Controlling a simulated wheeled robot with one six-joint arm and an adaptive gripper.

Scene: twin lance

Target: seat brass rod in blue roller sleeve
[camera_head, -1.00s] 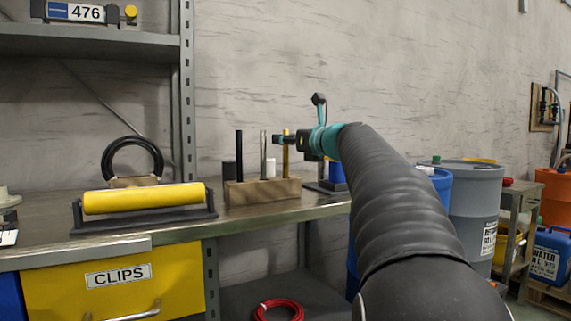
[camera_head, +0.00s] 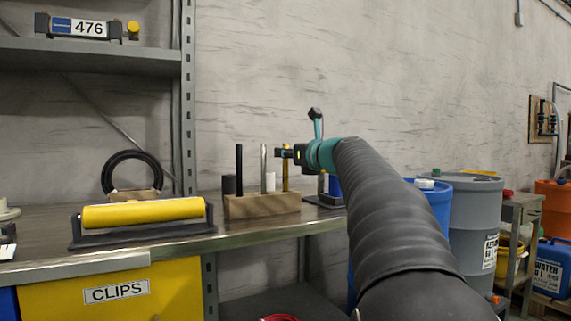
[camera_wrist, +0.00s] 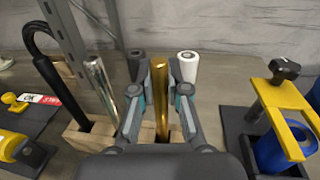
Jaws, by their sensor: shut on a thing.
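The brass rod (camera_head: 285,178) stands upright in the right end of a wooden block (camera_head: 250,207) on the bench. My gripper (camera_head: 284,154) is shut on its upper part; the wrist view shows the rod (camera_wrist: 160,100) between both fingers (camera_wrist: 160,92). Its foot is partly hidden by the gripper in the wrist view. The blue roller sleeve (camera_wrist: 281,150) is to the right, in a dark stand (camera_wrist: 235,125) under a yellow arm (camera_wrist: 277,100). In the head view the sleeve (camera_head: 335,187) is partly hidden behind my arm.
A silver rod (camera_head: 263,165) and a black rod (camera_head: 239,170) share the block, left of the brass one. A white roll (camera_wrist: 187,67) and a dark roll (camera_wrist: 137,66) stand behind. A yellow roller (camera_head: 143,213) lies in a cradle at left. Drums stand at right.

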